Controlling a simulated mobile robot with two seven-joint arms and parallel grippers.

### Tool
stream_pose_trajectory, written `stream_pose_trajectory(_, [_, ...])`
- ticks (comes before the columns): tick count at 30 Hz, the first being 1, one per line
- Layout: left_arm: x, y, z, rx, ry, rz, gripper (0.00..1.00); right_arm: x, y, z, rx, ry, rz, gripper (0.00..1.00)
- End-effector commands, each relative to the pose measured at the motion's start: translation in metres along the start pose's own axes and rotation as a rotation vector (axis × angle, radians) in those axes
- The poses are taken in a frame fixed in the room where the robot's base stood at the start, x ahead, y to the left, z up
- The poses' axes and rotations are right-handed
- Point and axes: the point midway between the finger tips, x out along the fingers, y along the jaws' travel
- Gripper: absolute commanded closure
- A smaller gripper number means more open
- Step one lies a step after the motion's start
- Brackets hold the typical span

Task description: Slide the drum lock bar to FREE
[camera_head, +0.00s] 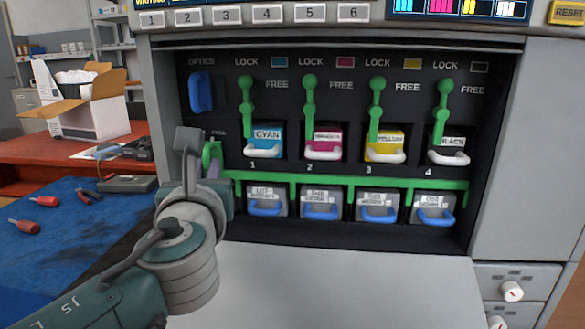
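The drum lock bar (380,181) is a long green bar running across the open printer bay, between the toner row and the drum row. Short green tabs hang from it beside the drum units. A green handle (211,154) stands at its left end. My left gripper (210,172) is at this handle, its wrist covering part of the bar's left end. Its fingertips are mostly hidden, so I cannot tell whether it grips the handle. A small label above the handle is partly hidden and hard to read. My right gripper is not in view.
Cyan (266,138), magenta (323,139), yellow (384,144) and black (449,148) cartridges sit above the bar, with green levers (310,95) over them. Drum units with blue handles (320,213) sit below. The lowered front door (340,285) is bare.

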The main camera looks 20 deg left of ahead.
Motion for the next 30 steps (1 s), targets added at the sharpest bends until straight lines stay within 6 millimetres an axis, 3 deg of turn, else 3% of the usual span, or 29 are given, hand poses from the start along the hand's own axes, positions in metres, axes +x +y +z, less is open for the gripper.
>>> stream_pose_trajectory(7, [0.001, -0.001, -0.003, 0.001, 0.009, -0.006, 0.38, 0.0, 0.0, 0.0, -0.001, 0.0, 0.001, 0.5])
stream_pose_trajectory(18, [-0.001, -0.002, -0.004, 0.001, 0.01, -0.009, 0.38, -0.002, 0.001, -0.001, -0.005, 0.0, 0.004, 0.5])
stream_pose_trajectory(23, [-0.009, -0.004, -0.003, 0.001, 0.011, -0.012, 0.31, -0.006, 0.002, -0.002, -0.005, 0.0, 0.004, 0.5])
stream_pose_trajectory(24, [-0.011, -0.004, -0.003, 0.001, 0.01, -0.013, 0.25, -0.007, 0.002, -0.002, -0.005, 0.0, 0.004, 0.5])
stream_pose_trajectory(30, [-0.021, -0.003, -0.001, 0.0, 0.007, -0.008, 0.25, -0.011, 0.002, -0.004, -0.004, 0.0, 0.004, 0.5])
